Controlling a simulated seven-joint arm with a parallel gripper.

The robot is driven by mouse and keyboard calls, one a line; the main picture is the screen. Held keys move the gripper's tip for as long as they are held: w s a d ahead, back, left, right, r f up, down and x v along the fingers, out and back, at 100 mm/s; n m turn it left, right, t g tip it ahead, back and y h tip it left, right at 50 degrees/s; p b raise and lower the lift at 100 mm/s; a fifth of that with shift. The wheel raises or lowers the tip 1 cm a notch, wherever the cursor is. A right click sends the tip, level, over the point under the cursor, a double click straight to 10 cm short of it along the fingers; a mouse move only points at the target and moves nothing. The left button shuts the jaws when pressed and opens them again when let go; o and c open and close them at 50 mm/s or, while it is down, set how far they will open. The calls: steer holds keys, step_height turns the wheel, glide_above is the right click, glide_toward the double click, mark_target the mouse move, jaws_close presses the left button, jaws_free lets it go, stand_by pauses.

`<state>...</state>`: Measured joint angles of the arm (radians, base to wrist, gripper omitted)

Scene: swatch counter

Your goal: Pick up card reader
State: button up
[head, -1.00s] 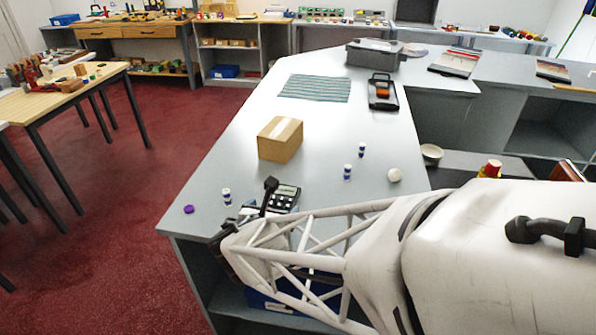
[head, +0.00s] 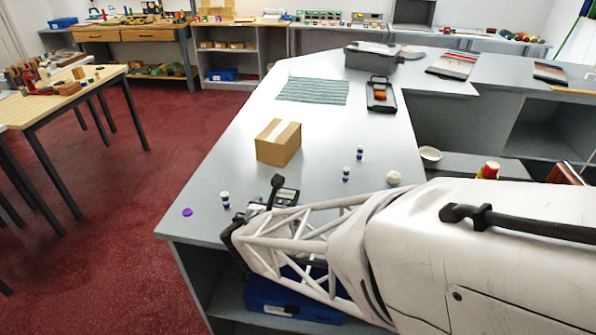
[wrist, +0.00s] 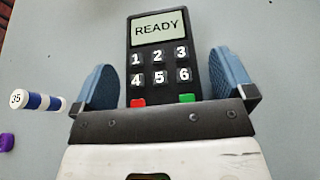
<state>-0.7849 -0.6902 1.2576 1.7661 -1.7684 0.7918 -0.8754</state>
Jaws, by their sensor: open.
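The card reader (wrist: 160,58) is black, with a screen that says READY, white number keys, and a red and a green key. In the wrist view it lies between the two blue pads of my open gripper (wrist: 166,82). I cannot tell whether the pads touch it, but gaps show on both sides. In the head view the card reader (head: 285,197) lies near the counter's front edge, partly hidden by my arm. The gripper's fingertips are mostly hidden there.
A cardboard box (head: 278,142) stands farther back on the grey counter (head: 225,165). Two small cylinders (head: 346,174) (head: 360,153) and a white ball (head: 393,178) are to the right.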

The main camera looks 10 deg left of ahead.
mark_target(277, 197)
steer(key=c, duration=1)
steer(key=shift+r, duration=0.15)
steer(key=shift+r, duration=1.7)
steer(key=s+d, duration=0.2)
steer(key=s, duration=0.2)
steer(key=s+d+r, duration=0.1)
steer(key=s+d, duration=0.2)
steer(key=s, duration=0.2)
steer(key=s+d, duration=0.3)
steer(key=s, duration=0.1)
steer(key=shift+s+d+r, duration=0.2)
steer(key=shift+s+d, duration=0.05)
steer(key=shift+s, duration=0.05)
